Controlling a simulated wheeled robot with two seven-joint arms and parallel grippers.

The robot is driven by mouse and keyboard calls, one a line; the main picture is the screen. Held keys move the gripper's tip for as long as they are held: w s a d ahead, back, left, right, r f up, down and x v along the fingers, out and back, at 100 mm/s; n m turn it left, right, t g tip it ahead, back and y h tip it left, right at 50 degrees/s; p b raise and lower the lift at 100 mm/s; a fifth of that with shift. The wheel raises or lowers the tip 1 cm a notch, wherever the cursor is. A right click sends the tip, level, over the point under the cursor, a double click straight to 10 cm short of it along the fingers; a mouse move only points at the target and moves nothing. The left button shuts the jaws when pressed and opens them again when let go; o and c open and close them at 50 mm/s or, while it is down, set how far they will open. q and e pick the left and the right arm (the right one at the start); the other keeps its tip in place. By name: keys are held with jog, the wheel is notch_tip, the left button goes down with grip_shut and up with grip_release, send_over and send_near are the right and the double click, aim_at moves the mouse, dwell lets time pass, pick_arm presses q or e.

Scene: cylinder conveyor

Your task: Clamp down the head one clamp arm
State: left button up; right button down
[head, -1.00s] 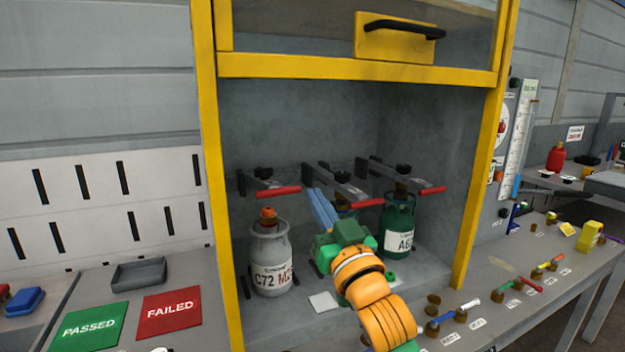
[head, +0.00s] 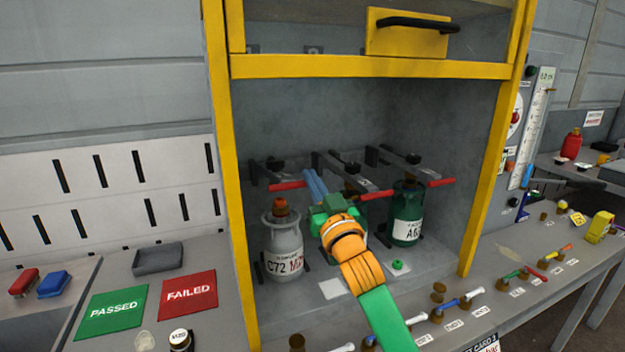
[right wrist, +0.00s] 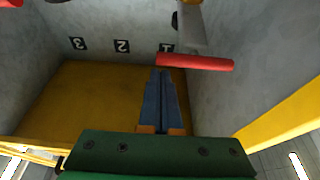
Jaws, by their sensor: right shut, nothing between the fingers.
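Three clamp arms with red handles stick out from the cabinet's back wall. The left one, its red handle (head: 287,186), is above the grey cylinder (head: 283,245) marked C72; in the right wrist view this handle (right wrist: 195,62) is beside the number 1 label (right wrist: 167,47). My right gripper (head: 313,174) is shut and empty, its blue fingers just right of that handle, with no contact visible. In the right wrist view the fingers (right wrist: 161,75) point in below the handle. My left gripper is out of view.
The middle clamp's red handle (head: 376,195) is close on the right. The right clamp's handle (head: 441,183) is above a dark green cylinder (head: 406,218). My gripper hides most of the middle cylinder. The yellow cabinet frame (head: 228,200) bounds the left; its raised door (head: 415,35) is overhead.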

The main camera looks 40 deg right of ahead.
jog(key=shift+w+f, duration=0.1)
notch_tip(320, 180, down, 7)
jog(key=s+t+b, duration=0.1)
jog(key=b, duration=0.7)
jog(key=shift+s+a, duration=0.2)
jog(key=shift+a, duration=0.05)
